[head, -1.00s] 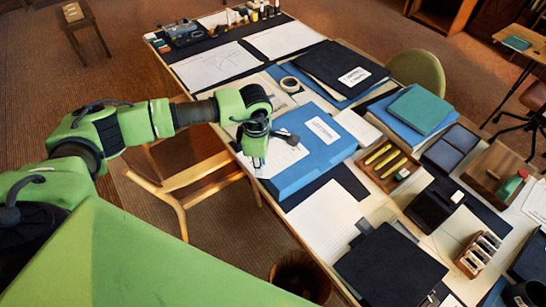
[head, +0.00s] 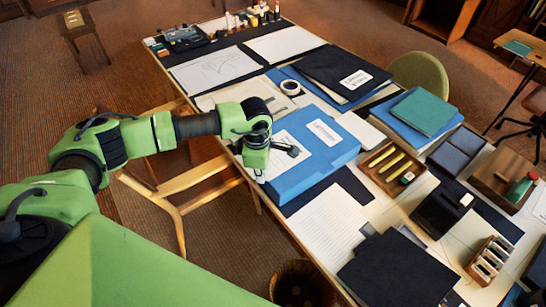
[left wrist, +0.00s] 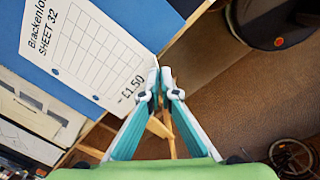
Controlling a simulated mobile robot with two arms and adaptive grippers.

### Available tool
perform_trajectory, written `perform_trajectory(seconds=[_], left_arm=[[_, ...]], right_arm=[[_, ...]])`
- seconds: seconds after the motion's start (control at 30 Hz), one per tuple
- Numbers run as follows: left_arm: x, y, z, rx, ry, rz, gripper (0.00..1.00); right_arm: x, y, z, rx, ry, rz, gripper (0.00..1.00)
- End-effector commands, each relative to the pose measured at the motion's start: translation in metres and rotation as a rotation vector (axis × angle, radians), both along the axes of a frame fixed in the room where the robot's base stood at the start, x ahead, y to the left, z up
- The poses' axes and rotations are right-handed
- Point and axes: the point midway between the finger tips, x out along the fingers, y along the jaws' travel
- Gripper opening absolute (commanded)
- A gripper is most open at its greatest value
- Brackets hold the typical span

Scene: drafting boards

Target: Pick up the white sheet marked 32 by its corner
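The white sheet marked 32 (left wrist: 92,48) lies on a blue surface in the left wrist view. It shows a printed grid, "SHEET 32" and "£1.50". In the head view it shows (head: 288,136) beside my left arm, partly hidden by it. My left gripper (left wrist: 160,74) has its teal fingers brought together at the sheet's near corner, by the table edge. The tips appear shut on that corner. In the head view the left gripper (head: 259,176) is low at the table's left edge. My right gripper is not in view.
A large blue folder (head: 318,160) lies right of the left gripper. A roll of tape (head: 290,87), a black folder (head: 340,70) and a wooden tray (head: 392,168) are farther over. A wooden chair (head: 190,195) stands under the arm, and a bin (head: 300,285) is on the floor.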

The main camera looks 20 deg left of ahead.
Motion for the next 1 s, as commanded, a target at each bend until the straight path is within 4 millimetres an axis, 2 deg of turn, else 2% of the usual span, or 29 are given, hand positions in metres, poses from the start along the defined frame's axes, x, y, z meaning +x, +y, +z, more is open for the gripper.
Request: perform_trajectory(seconds=[0.43,1.0], left_arm=[[0.0,0.0,0.001,0.001,0.001,0.0,0.0],[0.0,0.0,0.029,0.0,0.001,0.0,0.0]], right_arm=[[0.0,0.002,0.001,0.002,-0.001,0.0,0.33],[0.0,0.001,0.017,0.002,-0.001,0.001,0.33]])
